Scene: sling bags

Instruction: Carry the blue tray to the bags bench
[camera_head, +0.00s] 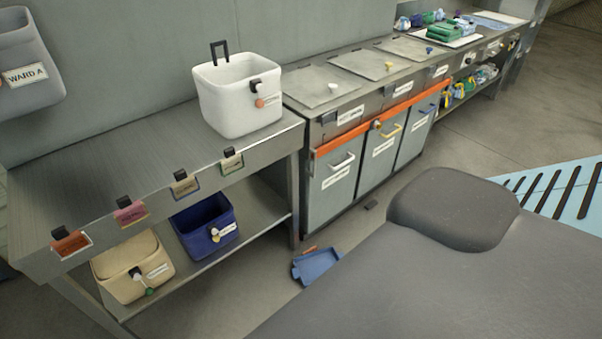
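A small blue tray-like object (316,266) lies on the floor near the lower middle, with an orange bit at its back edge. I cannot tell for sure that it is the task's blue tray. A metal bench (95,165) on the left has coloured clip tags along its front edge and a lower shelf; a longer counter (300,95) runs away to the back right. No readable sign shows which of them is the bags bench. Neither of my grippers is in view.
A white bin (237,105) stands on the left bench. A dark blue bin (203,222) and a beige bin (130,268) are on its shelf. Green items (452,33) sit on the far counter. A light-blue slatted panel (560,188) lies at right. Floor between is partly clear.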

